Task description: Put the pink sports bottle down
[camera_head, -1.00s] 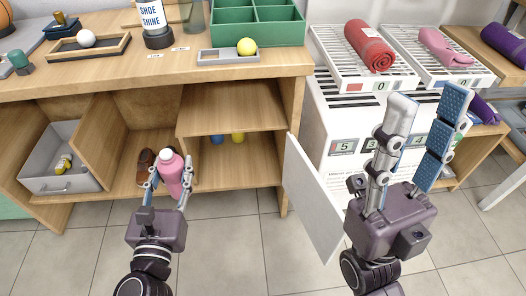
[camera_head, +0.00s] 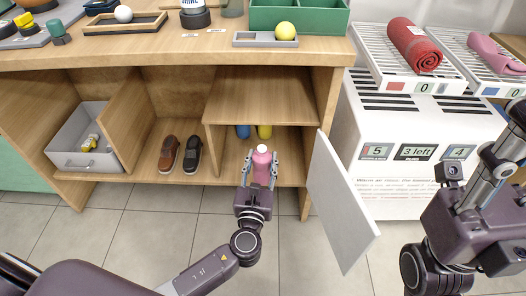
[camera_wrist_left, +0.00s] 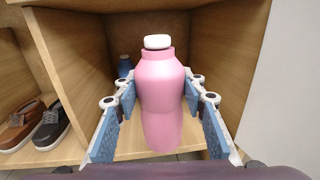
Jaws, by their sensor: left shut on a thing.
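The pink sports bottle (camera_head: 262,168) with a white cap is upright in my left gripper (camera_head: 261,160), at the mouth of the lower right compartment (camera_head: 291,173). In the left wrist view the bottle (camera_wrist_left: 160,95) stands between the two blue finger pads. Its base is low in that view, and I cannot tell whether it touches the compartment floor. A blue bottle (camera_head: 243,131) and a yellow one (camera_head: 265,132) stand deeper in this compartment, partly hidden by the shelf above. My right gripper is at the right edge of the head view, cut off, its fingertips out of view.
A brown shoe (camera_head: 169,153) and a dark shoe (camera_head: 191,154) fill the compartment to the left. A grey bin (camera_head: 85,163) is further left. An open white door (camera_head: 340,205) stands right of the compartment. A shelf board (camera_head: 262,95) is above.

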